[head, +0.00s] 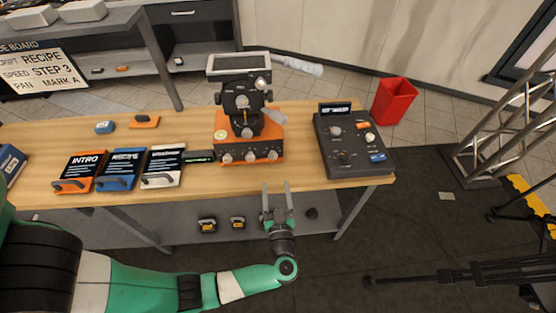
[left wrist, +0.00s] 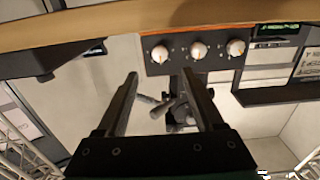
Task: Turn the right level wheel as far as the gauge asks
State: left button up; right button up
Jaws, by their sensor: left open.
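An orange-based device with a dark camera head (head: 243,105) stands on the wooden table. Three pale level wheels line its front; the right one (head: 272,154) is nearest my left gripper (head: 276,185). The left wrist view looks inverted, and there the right wheel (left wrist: 160,54) is the leftmost of the three. My left gripper is open and empty, in front of the table edge, its fingers pointing toward the base, apart from the wheels. A dark box with a green readout (head: 200,157) sits left of the base; its digits are too small to read. My right gripper is not in view.
A dark control console (head: 350,142) stands to the right on the table. Orange, blue and white cards (head: 121,168) lie to the left. A red bin (head: 394,100) stands behind the table.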

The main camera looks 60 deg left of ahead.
aim_at(273, 158)
pick_arm(q)
jog(key=b+x, duration=0.3)
jog(key=x, duration=0.7)
jog(key=shift+f, duration=0.1)
jog(key=shift+w+a, duration=0.15)
jog(key=shift+a, duration=0.35)
grip_shut()
